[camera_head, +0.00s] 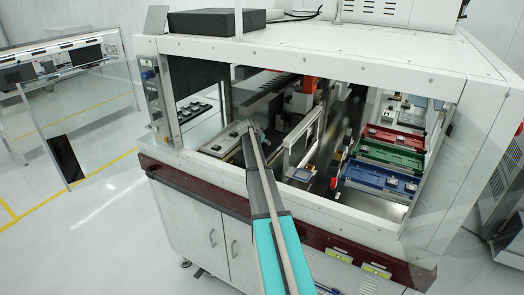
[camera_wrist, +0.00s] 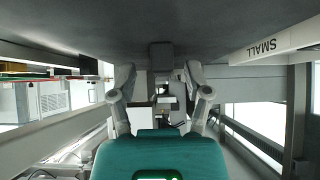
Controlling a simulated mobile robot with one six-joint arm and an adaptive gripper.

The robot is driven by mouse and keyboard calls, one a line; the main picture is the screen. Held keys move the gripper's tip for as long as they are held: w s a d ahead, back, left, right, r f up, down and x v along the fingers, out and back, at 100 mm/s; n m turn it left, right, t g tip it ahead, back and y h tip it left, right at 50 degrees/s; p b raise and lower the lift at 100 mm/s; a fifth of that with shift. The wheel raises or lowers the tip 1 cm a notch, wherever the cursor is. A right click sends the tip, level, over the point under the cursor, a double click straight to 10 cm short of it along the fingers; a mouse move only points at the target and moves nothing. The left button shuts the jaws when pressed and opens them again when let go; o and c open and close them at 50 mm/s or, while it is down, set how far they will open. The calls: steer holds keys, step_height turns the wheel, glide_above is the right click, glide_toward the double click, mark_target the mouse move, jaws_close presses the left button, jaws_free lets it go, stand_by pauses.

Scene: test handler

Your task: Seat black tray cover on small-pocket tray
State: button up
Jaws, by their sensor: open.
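My gripper (camera_head: 257,127) is inside the machine, reached in through its front opening. In the wrist view its two fingers (camera_wrist: 160,88) stand wide apart, open, with nothing seen held between them. A pale tray-like plate (camera_head: 218,143) with small dark parts lies just left of my gripper in the head view; I cannot tell its pocket size. I cannot tell whether the dark surface is the black tray cover.
Red (camera_head: 395,138), green (camera_head: 390,156) and blue (camera_head: 382,178) trays sit at the right inside the machine. A white upright frame (camera_head: 304,140) stands right of my gripper. The machine's front sill (camera_head: 330,192) lies below my arm, and its top beam (camera_head: 330,62) is above.

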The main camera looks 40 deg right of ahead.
steer(key=shift+d+f, duration=0.2)
stand_by(0.5)
jaws_close()
